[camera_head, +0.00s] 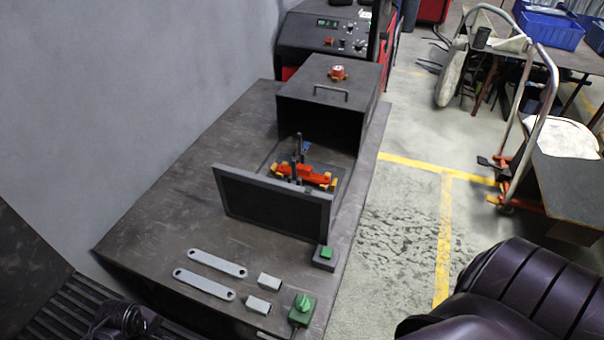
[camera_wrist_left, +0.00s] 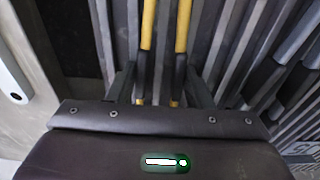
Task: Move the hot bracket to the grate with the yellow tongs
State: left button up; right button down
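The yellow tongs (camera_wrist_left: 148,30) show there as two handles running between the fingers of my left gripper (camera_wrist_left: 160,82). Whether the fingers press on the handles is unclear. The tongs' far ends are out of view. My right gripper is not in view.
Two flat grey brackets (camera_head: 217,263) and two small pale blocks (camera_head: 269,282) lie on the table's front. A green knob box (camera_head: 302,305) and a green button box (camera_head: 325,256) stand near the right edge. A grey wall (camera_head: 130,90) bounds the left side.

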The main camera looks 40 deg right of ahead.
pick_arm(q)
notch_tip(320, 180, up, 3)
jog(key=p, duration=0.2)
jog(key=shift+w+r+p, duration=0.1)
jog(key=shift+r+p, duration=0.05)
jog(key=shift+p, duration=0.15)
jog(key=shift+r, duration=0.3)
notch_tip(320, 180, up, 8)
jog(key=s+d+r, duration=0.3)
jog(key=s+r, duration=0.3)
jog(key=s, duration=0.5)
jog(key=shift+s+d, duration=0.2)
jog(key=shift+s, duration=0.2)
jog(key=shift+w, duration=0.15)
jog(key=w+a+f, duration=0.3)
jog(key=w+f, duration=0.3)
jog(key=w, duration=0.5)
jog(key=shift+w+a+f, duration=0.2)
jog(key=shift+f, duration=0.05)
